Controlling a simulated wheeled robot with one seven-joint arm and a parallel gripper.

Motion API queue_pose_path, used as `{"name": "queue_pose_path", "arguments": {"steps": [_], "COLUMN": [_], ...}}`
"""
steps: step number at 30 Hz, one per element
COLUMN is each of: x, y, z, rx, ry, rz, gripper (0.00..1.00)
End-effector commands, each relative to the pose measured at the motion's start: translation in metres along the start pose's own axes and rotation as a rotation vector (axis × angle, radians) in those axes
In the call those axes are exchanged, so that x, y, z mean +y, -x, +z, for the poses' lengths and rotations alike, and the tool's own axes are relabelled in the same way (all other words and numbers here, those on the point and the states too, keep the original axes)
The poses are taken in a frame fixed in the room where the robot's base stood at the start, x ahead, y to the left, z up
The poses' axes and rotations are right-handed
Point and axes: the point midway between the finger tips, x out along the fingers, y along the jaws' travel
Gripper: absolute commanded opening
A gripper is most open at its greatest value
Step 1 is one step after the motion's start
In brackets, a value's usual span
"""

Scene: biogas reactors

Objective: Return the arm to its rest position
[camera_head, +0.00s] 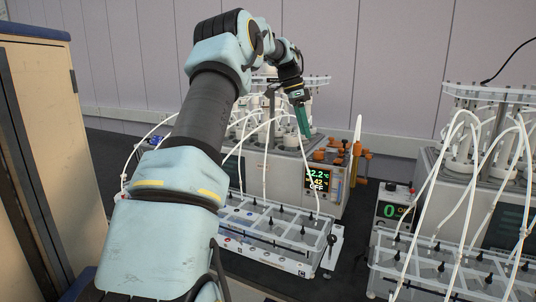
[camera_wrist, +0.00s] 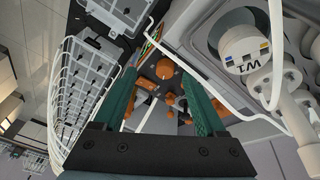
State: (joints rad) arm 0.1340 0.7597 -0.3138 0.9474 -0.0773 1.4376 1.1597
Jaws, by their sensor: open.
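My arm reaches up and forward through the head view, with its end bent down over the left biogas reactor unit (camera_head: 325,205). My gripper (camera_head: 304,132) shows there as green fingers pointing down, above the back of that unit. In the wrist view my gripper (camera_wrist: 165,85) is open, with its two green fingers apart and nothing held between them. Orange fittings (camera_wrist: 158,88) lie beyond and between the fingers. A white tube (camera_wrist: 262,115) passes close to the right finger.
White tubes arch from the reactors to a clear-topped tray (camera_head: 270,232) in front. A second reactor unit (camera_head: 440,165) with another tray (camera_head: 440,262) stands at the right. Orange fittings (camera_head: 345,150) stick out beside the left unit. A tan cabinet (camera_head: 45,110) stands at the left.

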Motion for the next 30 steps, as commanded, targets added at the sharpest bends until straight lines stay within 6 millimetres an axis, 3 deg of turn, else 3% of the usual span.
{"name": "queue_pose_path", "arguments": {"steps": [11, 17, 21, 27, 30], "x": [0.079, 0.144, 0.199, 0.265, 0.282], "y": [-0.049, -0.076, -0.095, -0.118, -0.124], "z": [0.099, 0.166, 0.211, 0.254, 0.264], "rx": [-0.104, -0.109, -0.092, -0.057, -0.044], "ry": [0.562, 0.867, 1.075, 1.295, 1.353], "rz": [-0.156, -0.245, -0.302, -0.354, -0.365], "gripper": [0.73, 0.73, 0.73, 0.73, 0.73]}}
